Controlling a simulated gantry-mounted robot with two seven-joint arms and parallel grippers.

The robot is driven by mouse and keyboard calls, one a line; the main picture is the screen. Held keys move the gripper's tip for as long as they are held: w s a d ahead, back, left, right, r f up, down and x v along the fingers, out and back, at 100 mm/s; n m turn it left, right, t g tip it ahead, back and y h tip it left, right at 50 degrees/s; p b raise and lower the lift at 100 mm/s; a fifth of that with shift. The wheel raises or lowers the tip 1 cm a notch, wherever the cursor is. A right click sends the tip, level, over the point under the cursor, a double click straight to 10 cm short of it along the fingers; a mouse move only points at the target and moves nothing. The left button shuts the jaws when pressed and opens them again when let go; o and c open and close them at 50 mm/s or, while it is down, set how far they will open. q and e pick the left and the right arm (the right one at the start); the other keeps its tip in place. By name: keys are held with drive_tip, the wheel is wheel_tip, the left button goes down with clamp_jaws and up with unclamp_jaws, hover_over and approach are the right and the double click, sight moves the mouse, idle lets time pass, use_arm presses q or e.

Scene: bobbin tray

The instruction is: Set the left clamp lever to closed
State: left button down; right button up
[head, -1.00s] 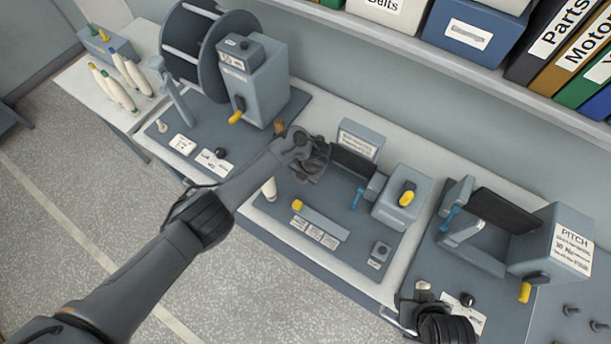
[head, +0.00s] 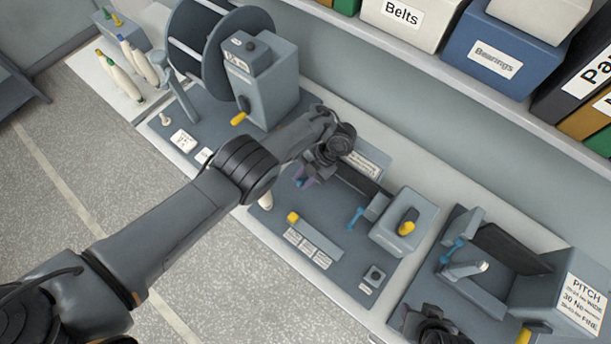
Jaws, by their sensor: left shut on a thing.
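My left gripper (head: 305,175) is at the left end of the dark bar on the middle fixture (head: 330,258), pointing down. Its fingers are shut on the left clamp lever, which is mostly hidden; only a small bluish-purple bit shows at the fingertips. The lever's angle cannot be told. A matching blue right clamp lever (head: 355,217) stands clear at the bar's other end. My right gripper (head: 432,326) is at the bottom edge, dark and partly cut off; its fingers are not clear.
A grey block with a yellow knob (head: 407,222) stands right of the bar. A winder with a large reel (head: 205,45) is behind my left arm. The pitch station (head: 560,290) is at right. A shelf with boxes (head: 495,58) runs along the back.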

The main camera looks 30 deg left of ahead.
use_arm(q)
drive_tip(key=shift+f, duration=0.15)
drive_tip(key=c, duration=0.8)
unclamp_jaws()
